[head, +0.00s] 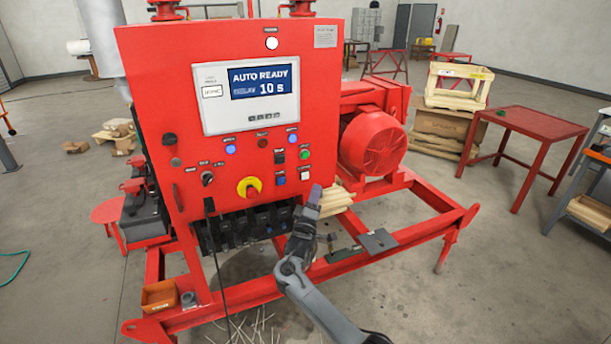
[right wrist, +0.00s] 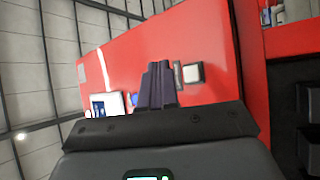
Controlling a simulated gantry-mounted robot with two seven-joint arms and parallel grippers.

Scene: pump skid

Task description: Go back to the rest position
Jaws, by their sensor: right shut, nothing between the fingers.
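My right gripper (head: 314,196) is in front of the lower right part of the red control panel (head: 150,60), just below its buttons. Its fingers are closed together with nothing between them. In the right wrist view the shut fingers (right wrist: 159,85) point toward the red panel face (right wrist: 205,50), with a white square button (right wrist: 193,73) just beside them. I cannot tell whether the fingertips touch the panel. The panel's display (head: 262,80) reads AUTO READY and 10 s. My left gripper is not in view.
The red skid frame (head: 415,232) extends right below the panel, carrying a red motor (head: 372,143). An orange bin (head: 159,296) sits at the frame's lower left.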

